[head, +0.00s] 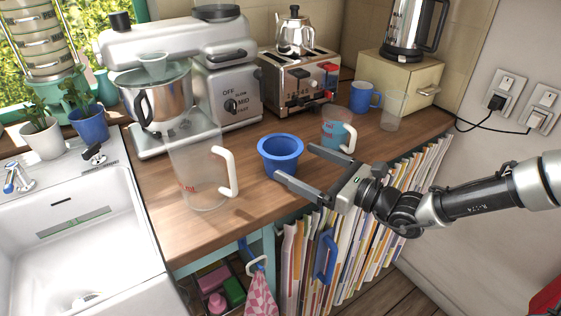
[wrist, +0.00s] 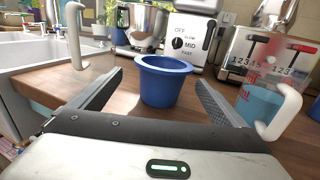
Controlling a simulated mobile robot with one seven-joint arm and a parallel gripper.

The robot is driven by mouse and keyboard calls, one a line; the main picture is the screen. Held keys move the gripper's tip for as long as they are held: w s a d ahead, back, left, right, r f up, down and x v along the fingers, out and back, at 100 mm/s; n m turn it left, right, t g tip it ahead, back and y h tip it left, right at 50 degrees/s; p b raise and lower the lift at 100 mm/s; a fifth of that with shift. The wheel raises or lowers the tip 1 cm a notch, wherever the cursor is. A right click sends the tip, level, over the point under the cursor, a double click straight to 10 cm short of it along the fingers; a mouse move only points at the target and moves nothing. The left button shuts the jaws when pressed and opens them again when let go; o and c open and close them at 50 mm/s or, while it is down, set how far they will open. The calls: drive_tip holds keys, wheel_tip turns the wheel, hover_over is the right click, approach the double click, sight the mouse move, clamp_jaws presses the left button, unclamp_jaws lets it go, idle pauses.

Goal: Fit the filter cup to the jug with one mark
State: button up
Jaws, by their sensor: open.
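The blue filter cup (head: 281,160), with a wide rim, stands upright on the wooden counter. My gripper (head: 296,164) is open, with its fingertips near the cup's two sides; in the wrist view the cup (wrist: 166,86) shows between the fingers (wrist: 160,80), with gaps visible. A tall clear jug (head: 198,165) with a white handle stands left of the cup, with red print low on its wall. A smaller jug (head: 334,138) with blue contents and a white handle stands right of the cup; its red marks show in the wrist view (wrist: 262,100). I cannot count either jug's marks surely.
A stand mixer (head: 180,45) and a toaster (head: 298,80) stand behind. A blue mug (head: 364,98) and a clear glass (head: 393,108) are at the back right. The sink (head: 75,220) is at the left. Some counter is bare between the tall jug and the cup.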

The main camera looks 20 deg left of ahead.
sight(268, 146)
drive_tip(key=x, duration=0.3)
drive_tip(key=b+x, duration=0.1)
drive_tip(key=x, duration=0.3)
drive_tip(key=shift+w+a+f, duration=0.1)
drive_tip(key=shift+w, duration=0.2)
drive_tip(key=c, duration=1.3)
wheel_tip(268, 146, up, 10)
drive_tip(key=shift+p, duration=1.2)
